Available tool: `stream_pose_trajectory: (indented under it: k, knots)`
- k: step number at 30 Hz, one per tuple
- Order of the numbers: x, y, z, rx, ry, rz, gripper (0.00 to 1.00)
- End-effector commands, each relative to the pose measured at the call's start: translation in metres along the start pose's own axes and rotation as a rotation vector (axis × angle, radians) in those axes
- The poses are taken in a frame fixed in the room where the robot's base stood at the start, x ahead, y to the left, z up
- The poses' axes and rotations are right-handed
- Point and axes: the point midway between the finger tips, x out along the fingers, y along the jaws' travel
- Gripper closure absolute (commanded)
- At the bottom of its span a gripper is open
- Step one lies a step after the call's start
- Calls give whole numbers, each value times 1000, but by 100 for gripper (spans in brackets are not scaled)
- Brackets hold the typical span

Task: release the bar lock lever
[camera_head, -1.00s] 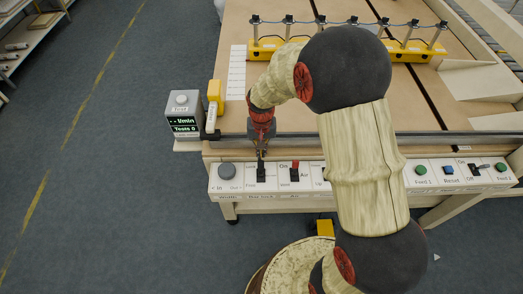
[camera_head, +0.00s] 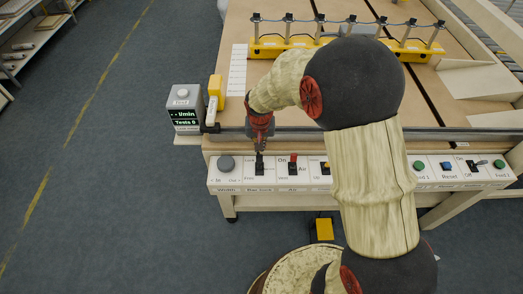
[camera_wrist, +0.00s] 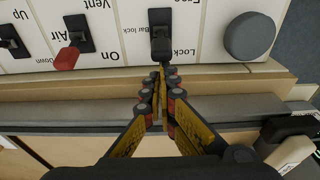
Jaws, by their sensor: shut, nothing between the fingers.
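The bar lock lever (camera_wrist: 160,48) is a black lever on the white control panel. In the wrist view, its knob leans toward the end labelled "Locked", the side nearest my fingers, away from "Free". It also shows in the head view (camera_head: 259,168), partly hidden under my fingertips. My gripper (camera_wrist: 162,74) is shut and empty, with its fingertips just beside the lever knob on the "Locked" side. I cannot tell whether they touch it. In the head view, my gripper (camera_head: 260,149) points down at the panel's upper edge.
Beside it are the round Width knob (camera_head: 226,162) and the red-tipped Air lever (camera_head: 293,162). A grey tester box (camera_head: 184,108) and a yellow block (camera_head: 215,91) stand at the table's left edge. A metal rail runs behind the panel.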

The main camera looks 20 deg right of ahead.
Motion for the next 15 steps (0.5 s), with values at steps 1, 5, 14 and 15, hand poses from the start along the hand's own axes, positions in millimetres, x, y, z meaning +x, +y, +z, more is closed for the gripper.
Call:
stream_pose_trajectory:
  k: [1, 5, 14, 15]
  knots:
    - [2, -1, 0, -2, 21, 0, 100]
    - [0, -3, 0, -4, 94, -1, 100]
    - [-8, -3, 12, 0, 195, -1, 100]
    - [-8, -3, 14, 0, 195, -1, 100]
